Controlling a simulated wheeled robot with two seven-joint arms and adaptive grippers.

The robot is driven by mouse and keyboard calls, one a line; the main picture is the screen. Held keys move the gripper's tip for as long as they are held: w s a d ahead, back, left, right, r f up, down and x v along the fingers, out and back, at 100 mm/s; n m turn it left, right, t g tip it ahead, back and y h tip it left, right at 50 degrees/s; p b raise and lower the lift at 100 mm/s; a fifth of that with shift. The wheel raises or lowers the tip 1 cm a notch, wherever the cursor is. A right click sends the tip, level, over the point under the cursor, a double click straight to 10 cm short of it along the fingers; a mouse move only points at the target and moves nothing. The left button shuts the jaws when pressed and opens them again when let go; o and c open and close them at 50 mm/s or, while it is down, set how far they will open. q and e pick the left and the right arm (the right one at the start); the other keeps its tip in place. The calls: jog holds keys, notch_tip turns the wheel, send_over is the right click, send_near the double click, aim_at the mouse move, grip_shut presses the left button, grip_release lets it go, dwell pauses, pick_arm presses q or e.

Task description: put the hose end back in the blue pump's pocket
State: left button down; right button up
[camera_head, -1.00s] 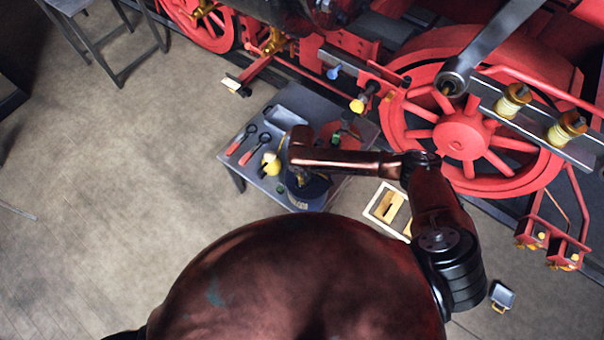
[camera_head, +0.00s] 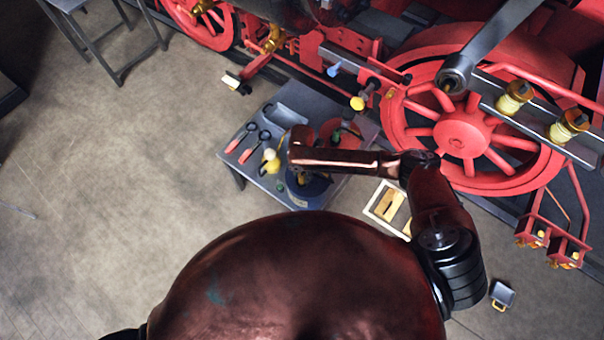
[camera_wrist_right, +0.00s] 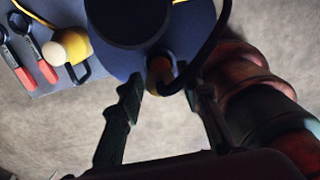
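The dark blue pump (camera_wrist_right: 150,45) has a round base and a dark cylinder; it stands at the near edge of the table, and in the head view (camera_head: 318,187) my right forearm partly covers it. A black hose (camera_wrist_right: 205,45) curves down its right side. A brownish end piece (camera_wrist_right: 159,73), which looks like the hose end, is at the pump's near side; whether it sits in a pocket I cannot tell. My right gripper (camera_wrist_right: 165,92) is open, its fingers apart on either side just short of this piece. My left gripper is out of view.
The blue-grey table (camera_head: 232,157) also holds two red-handled tools (camera_head: 245,145), a yellow and white can (camera_head: 270,160) and a grey tray (camera_head: 285,117). A crate (camera_head: 370,207) stands on the floor to the right. Red locomotive wheels (camera_head: 462,135) rise behind.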

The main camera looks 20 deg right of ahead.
jog(key=shift+o, duration=0.9)
